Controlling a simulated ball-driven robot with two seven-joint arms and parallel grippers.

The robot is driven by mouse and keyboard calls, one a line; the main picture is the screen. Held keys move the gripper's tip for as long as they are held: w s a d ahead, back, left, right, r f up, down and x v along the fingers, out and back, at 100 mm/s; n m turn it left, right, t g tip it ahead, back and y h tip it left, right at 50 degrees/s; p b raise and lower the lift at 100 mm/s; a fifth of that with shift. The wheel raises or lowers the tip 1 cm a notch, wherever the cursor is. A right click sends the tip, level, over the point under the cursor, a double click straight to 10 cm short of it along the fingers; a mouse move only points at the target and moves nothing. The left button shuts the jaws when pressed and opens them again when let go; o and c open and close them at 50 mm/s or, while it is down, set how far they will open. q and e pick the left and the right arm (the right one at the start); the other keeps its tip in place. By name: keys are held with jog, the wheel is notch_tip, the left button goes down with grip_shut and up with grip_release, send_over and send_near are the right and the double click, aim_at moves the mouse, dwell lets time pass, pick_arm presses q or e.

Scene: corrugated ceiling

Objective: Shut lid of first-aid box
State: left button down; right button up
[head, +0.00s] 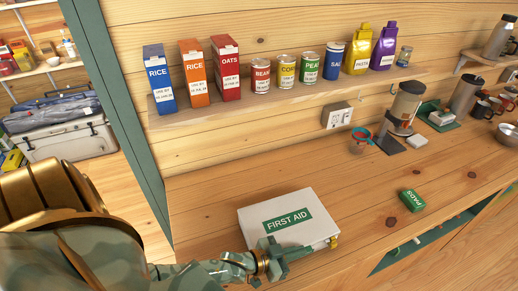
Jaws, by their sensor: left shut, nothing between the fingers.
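The white first-aid box (310,208) rests on the wooden counter, near its front edge. Its lid, with a green FIRST AID label (287,224), looks flat and down over the body. A yellow latch (334,242) shows at its right front corner. My left gripper (284,252) is shut and empty at the box's near edge, its green fingers overlapping the lid's front in the picture; I cannot tell whether they touch it. The gripper hides part of the box's near side. My right gripper is not in view.
A green PADS packet (412,200) lies right of the box. A coffee maker (402,107) and metal flasks stand farther back right. A wall shelf (300,91) holds cartons, cans and pouches. The counter behind the box is clear. A green post (120,110) stands left.

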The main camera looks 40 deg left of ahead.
pick_arm(q)
jog(key=shift+s+d+f, duration=0.1)
jog(key=shift+f, duration=0.45)
jog(key=shift+f, duration=0.1)
jog(key=shift+r+m, duration=0.3)
jog(key=shift+r, duration=0.1)
jog(key=s+a+r+p, duration=0.3)
jog(key=s+r, duration=0.3)
jog(key=s, duration=0.2)
jog(key=shift+s+a, duration=0.25)
jog(key=shift+a, duration=0.5)
